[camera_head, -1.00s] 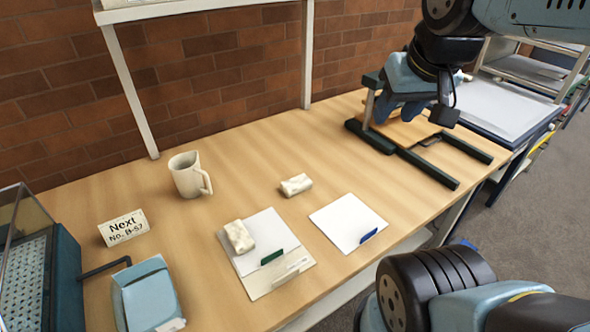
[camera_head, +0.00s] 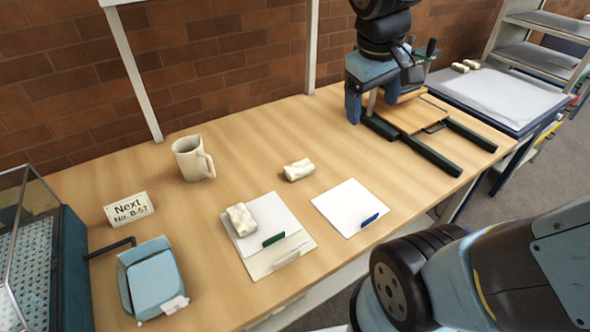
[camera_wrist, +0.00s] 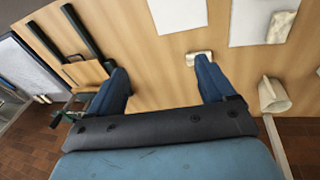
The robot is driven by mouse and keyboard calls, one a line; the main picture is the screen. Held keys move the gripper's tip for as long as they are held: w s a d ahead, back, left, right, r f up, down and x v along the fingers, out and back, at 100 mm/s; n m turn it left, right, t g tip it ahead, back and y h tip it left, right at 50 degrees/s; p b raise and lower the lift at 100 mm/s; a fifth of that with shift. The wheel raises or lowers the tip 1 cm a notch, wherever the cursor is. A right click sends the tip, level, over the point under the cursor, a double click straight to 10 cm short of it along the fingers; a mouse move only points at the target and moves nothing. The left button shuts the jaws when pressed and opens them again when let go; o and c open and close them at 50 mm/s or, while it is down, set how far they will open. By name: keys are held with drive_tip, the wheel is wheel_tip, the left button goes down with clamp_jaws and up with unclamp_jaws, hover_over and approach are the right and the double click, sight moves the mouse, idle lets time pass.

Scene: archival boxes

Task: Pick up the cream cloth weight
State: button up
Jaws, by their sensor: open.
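One cream cloth weight (camera_head: 298,170) lies alone on the bench; in the wrist view it shows (camera_wrist: 196,56) just beyond my right-hand fingertip. A second cream weight (camera_head: 241,219) lies on the left sheet stack and also shows in the wrist view (camera_wrist: 281,27). Two small cream pieces (camera_head: 466,66) lie on the far pad. My gripper (camera_head: 372,100) is over the back of the bench by the wooden board, right of and behind the lone weight. In the wrist view its fingers (camera_wrist: 162,72) are wide apart with only bench between them.
The wooden board with dark rails (camera_head: 415,116) stands close beside my gripper. A mug (camera_head: 190,160), sign card (camera_head: 129,208) and blue box (camera_head: 151,280) are on the left. A white sheet (camera_head: 347,206) lies in front. Bench between weight and rails is clear. A brick wall (camera_head: 230,60) is behind.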

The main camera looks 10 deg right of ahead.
drive_tip(key=w+a+f+n+h, duration=0.5)
drive_tip(key=w+a+f+n, duration=0.15)
drive_tip(key=a+f, duration=0.2)
drive_tip(key=w+a+f+n+h, duration=0.4)
drive_tip(key=w+a+f+n, duration=0.1)
drive_tip(key=a+f+n, duration=0.3)
drive_tip(key=n+t+h, duration=0.2)
drive_tip(key=n+t, duration=0.1)
drive_tip(key=n, duration=0.1)
approach(299, 167)
drive_tip(key=x, duration=0.4)
drive_tip(key=shift+s+d+r, duration=0.1)
drive_tip(key=shift+s+d, duration=0.05)
drive_tip(key=shift+s, duration=0.1)
drive_tip(key=shift+y, duration=0.3)
drive_tip(key=shift+w+x, duration=0.2)
drive_tip(key=shift+x, duration=2.55)
drive_tip(key=c, duration=1.4)
